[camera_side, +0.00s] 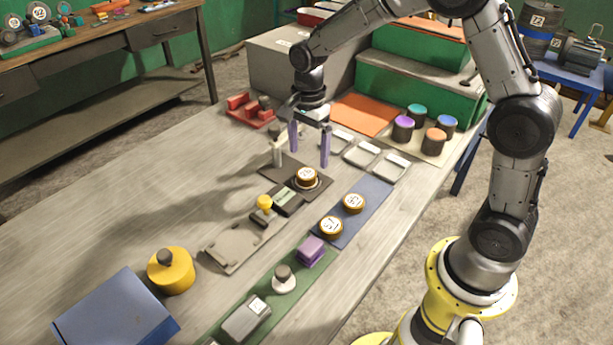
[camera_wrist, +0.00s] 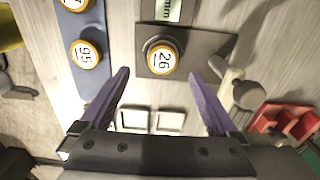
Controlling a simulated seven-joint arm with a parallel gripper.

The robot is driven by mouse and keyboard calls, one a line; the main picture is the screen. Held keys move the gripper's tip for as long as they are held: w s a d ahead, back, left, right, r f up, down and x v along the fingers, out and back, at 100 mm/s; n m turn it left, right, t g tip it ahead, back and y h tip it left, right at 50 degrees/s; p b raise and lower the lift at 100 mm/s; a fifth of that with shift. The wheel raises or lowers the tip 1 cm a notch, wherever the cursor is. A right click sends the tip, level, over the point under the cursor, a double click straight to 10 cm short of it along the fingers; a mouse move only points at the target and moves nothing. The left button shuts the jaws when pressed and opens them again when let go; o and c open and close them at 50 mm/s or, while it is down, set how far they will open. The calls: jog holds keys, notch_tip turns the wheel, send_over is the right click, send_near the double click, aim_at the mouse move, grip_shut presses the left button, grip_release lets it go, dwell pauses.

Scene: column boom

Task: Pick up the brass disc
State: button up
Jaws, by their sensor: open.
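A round brass-rimmed disc (camera_side: 307,175) with a white numbered face sits on a round seat of a dark plate (camera_side: 272,168). In the wrist view this disc (camera_wrist: 162,60) reads 26. Two similar brass-rimmed discs, one farther back (camera_side: 353,203) and one nearer (camera_side: 331,226), lie on the blue mat (camera_side: 374,191); in the wrist view one (camera_wrist: 86,54) appears to read 95. My gripper (camera_side: 309,156) is open and empty, its purple fingers pointing down above the disc on the plate. In the wrist view that disc shows between and just beyond the fingertips (camera_wrist: 160,73).
A post with a knob (camera_wrist: 243,95) stands on the plate close to one finger. A red block holder (camera_side: 250,110), white trays (camera_side: 362,153) and dark jars with coloured tops (camera_side: 404,128) stand behind. A yellow-topped knob (camera_side: 264,203) is in front.

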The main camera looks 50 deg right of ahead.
aim_at(306, 173)
jog(key=shift+w+a+f, duration=0.1)
jog(key=shift+f, duration=1.4)
jog(key=shift+w+f, duration=0.1)
jog(key=shift+f, duration=1.4)
jog(key=shift+c, duration=0.2)
grip_shut()
jog(key=shift+r, duration=0.1)
